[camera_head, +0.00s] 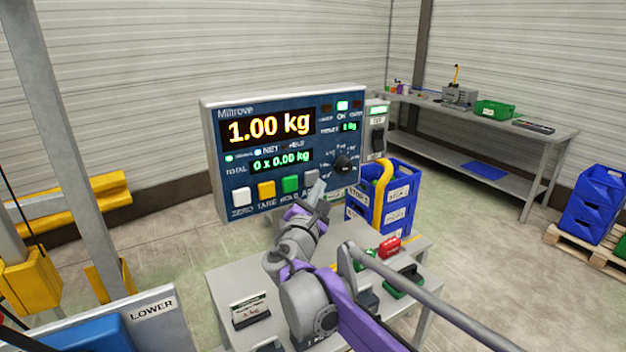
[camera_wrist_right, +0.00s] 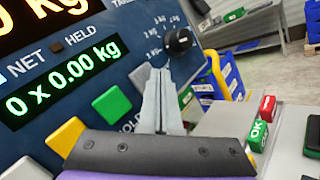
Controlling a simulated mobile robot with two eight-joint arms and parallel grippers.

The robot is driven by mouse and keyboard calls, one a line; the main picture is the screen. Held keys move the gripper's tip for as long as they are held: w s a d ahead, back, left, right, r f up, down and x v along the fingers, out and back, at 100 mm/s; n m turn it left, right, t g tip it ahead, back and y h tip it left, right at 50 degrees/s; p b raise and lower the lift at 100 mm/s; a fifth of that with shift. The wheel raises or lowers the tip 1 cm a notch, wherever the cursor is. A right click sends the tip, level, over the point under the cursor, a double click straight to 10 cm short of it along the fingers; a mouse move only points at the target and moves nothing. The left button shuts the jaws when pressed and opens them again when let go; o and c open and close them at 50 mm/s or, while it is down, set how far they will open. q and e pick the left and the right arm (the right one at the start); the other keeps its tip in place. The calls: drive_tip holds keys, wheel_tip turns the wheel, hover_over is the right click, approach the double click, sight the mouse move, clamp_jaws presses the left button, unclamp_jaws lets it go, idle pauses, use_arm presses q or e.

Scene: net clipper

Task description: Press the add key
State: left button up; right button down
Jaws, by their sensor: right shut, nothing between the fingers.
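The weighing indicator (camera_head: 213,160) has a blue face with a row of white, yellow, green and grey keys. The grey key (camera_head: 311,177) is at the right end; its label starts with "A" and the rest is hidden by my gripper. My right gripper (camera_head: 319,186) is shut and empty, its tips in front of the panel just by the grey key. In the right wrist view the shut fingers (camera_wrist_right: 156,72) partly cover the grey key (camera_wrist_right: 139,76); I cannot tell whether they touch it. The displays read 1.00 kg and 0 x 0.00 kg. My left gripper is not in view.
A rotary knob (camera_head: 343,163) sits right of the keys. A blue crate (camera_head: 402,215) with a yellow handle stands right of the indicator. Red (camera_head: 389,246) and green (camera_head: 404,280) items are on the grey table (camera_head: 232,280) below. A workbench (camera_head: 545,134) stands at the back right.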

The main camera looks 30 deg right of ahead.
drive_tip(key=shift+w, duration=0.15)
drive_tip(key=shift+w, duration=0.3)
drive_tip(key=shift+w, duration=0.35)
idle(0.5)
drive_tip(key=shift+s, duration=0.1)
drive_tip(key=shift+s+p, duration=0.4)
drive_tip(key=shift+s, duration=0.3)
drive_tip(key=shift+s, duration=0.1)
drive_tip(key=shift+s+d+p, duration=0.2)
drive_tip(key=shift+s+p, duration=0.25)
drive_tip(key=shift+s, duration=1.95)
